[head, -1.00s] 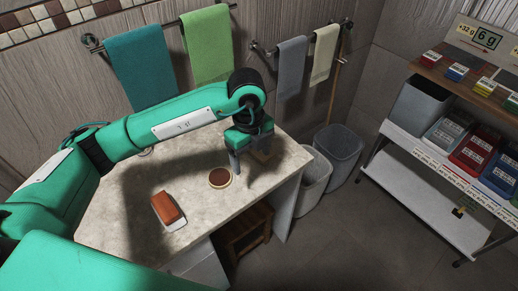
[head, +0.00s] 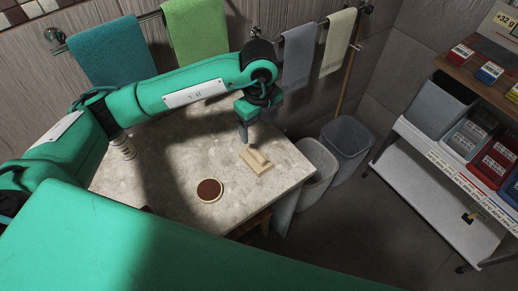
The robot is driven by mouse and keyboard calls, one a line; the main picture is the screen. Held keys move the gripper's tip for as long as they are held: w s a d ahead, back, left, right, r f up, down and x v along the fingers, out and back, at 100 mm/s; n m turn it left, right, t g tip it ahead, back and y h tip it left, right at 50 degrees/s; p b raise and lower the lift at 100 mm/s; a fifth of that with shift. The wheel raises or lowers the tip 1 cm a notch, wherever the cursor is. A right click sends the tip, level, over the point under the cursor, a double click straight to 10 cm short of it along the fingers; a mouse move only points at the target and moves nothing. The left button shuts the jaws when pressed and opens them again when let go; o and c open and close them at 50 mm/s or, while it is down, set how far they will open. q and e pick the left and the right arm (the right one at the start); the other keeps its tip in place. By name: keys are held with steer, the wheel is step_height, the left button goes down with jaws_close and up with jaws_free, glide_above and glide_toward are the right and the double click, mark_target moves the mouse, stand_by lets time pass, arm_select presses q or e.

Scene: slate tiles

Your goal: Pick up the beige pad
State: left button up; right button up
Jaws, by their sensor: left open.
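The beige pad (head: 257,162) lies flat near the right end of the stone-topped counter (head: 165,186). It is a small rectangular block with a raised strip on top. My left gripper (head: 252,128) is open, with its fingers pointing down just behind the pad and slightly left of it. The jaws look empty, and the pad shows clear of them. My right gripper is not in view.
A round brown disc with a pale rim (head: 209,190) lies left of the pad. A white ribbed cylinder (head: 123,148) stands behind my left arm. Two grey bins (head: 346,140) stand beyond the counter's right edge. Towels (head: 110,52) hang behind.

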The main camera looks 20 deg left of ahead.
arm_select(q)
steer(key=p, duration=0.1)
glide_above(256, 152)
steer(key=f, duration=0.5)
steer(key=shift+w+d+f, duration=0.1)
steer(key=shift+d+f, duration=0.2)
steer(key=shift+w+f, duration=0.1)
steer(key=shift+f, duration=0.25)
steer(key=shift+s+a+f+p, duration=0.15)
steer(key=shift+s+f+p, duration=0.05)
steer(key=shift+f+p, duration=0.4)
step_height(256, 152, down, 3)
steer(key=shift+s+a+f+p, duration=0.1)
steer(key=shift+a+f+p, duration=0.1)
steer(key=shift+p, duration=0.5)
steer(key=shift+f, duration=0.25)
steer(key=shift+d+f, duration=0.1)
steer(key=c, duration=1.1)
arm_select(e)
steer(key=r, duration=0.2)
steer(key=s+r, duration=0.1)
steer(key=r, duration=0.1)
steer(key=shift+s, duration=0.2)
